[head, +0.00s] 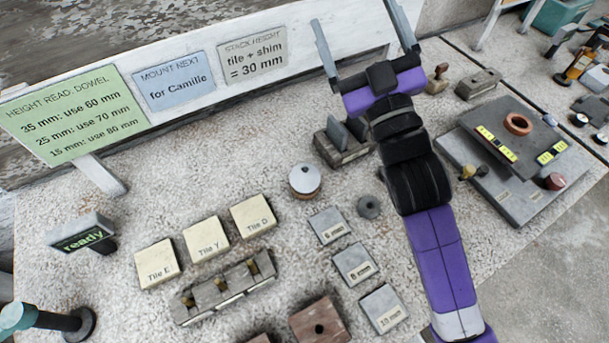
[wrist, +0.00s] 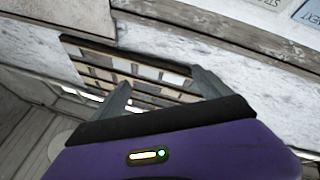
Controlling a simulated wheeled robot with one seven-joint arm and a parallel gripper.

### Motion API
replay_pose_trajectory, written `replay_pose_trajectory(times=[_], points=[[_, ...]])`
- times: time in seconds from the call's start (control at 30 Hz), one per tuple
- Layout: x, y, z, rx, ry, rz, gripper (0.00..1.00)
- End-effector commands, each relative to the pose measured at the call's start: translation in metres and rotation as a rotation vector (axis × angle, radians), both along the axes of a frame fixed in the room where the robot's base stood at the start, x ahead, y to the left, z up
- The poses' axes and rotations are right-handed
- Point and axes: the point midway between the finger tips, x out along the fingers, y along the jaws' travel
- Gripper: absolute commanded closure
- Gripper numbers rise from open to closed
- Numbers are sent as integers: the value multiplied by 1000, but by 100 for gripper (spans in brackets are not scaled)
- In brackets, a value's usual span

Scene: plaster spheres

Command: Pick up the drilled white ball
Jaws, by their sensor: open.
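A round white ball (head: 305,178) with a small dark spot on top, perhaps its drilled hole, sits in a brownish ring-like base in the middle of the bench in the head view. My gripper (head: 352,11) is raised at the top of the head view, up and to the right of the ball and well apart from it. Its two grey fingers are spread with nothing between them. In the wrist view my gripper (wrist: 161,77) also shows open and empty, facing a wall and a slatted frame. The ball is not in the wrist view.
Tile E (head: 160,263), Tile Y (head: 206,238) and Tile D (head: 253,216) lie left of the ball. Grey shim plates (head: 354,263) and a dark ring (head: 369,207) lie to its right. A grey clamp-like block (head: 342,146) stands behind it. A stepped grey stand (head: 505,185) is far right.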

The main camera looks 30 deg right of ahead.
Motion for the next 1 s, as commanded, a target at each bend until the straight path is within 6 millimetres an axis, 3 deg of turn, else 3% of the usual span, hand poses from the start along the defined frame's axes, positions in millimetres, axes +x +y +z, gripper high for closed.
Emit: replay_pose_trajectory(times=[0.03,0.1,0.23,0.4,0.53,0.67,0.8,0.9,1.0], points=[[11,-9,18,22,-26,-41,12],[24,-27,35,52,-39,-106,12],[41,-59,57,131,-45,-223,12],[55,-99,67,266,-16,-356,12],[64,-125,60,398,39,-449,12],[71,-145,33,566,139,-538,12],[78,-147,-16,771,301,-612,12],[80,-132,-61,926,454,-647,12],[79,-98,-112,1080,647,-666,12]])
